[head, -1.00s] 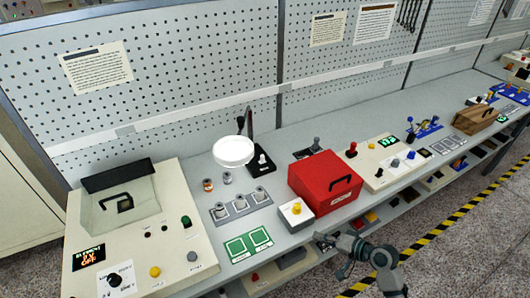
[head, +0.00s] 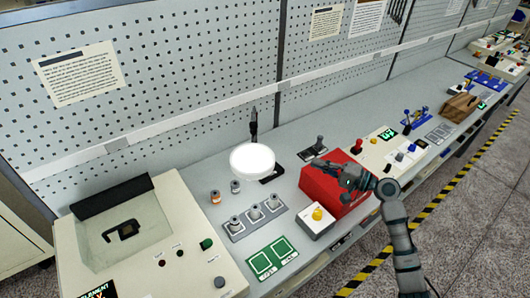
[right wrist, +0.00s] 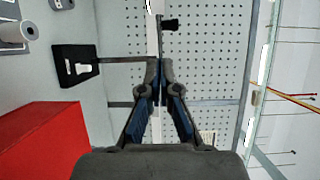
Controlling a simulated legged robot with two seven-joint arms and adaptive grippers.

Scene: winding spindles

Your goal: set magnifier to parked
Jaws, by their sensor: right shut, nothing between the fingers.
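The magnifier (head: 252,158) shows in the head view as a round white lens head, with a dark arm (head: 254,126) rising behind it and a black base (head: 274,175) partly hidden by the lens. In the right wrist view its black base (right wrist: 64,52) with a pale knob is at the left. A thin dark rod runs from it to behind my fingers. My right gripper (head: 318,165) is shut and empty, above the red box and to the right of the lens, apart from it in the head view. Its shut fingertips (right wrist: 160,68) also show in the wrist view. My left gripper is out of view.
The red box (head: 327,193) stands under my right gripper. A white box with a yellow button (head: 317,220), a grey holder with spindles (head: 240,232) and small bottles (head: 215,197) stand nearby. A pegboard wall (head: 190,70) closes the back.

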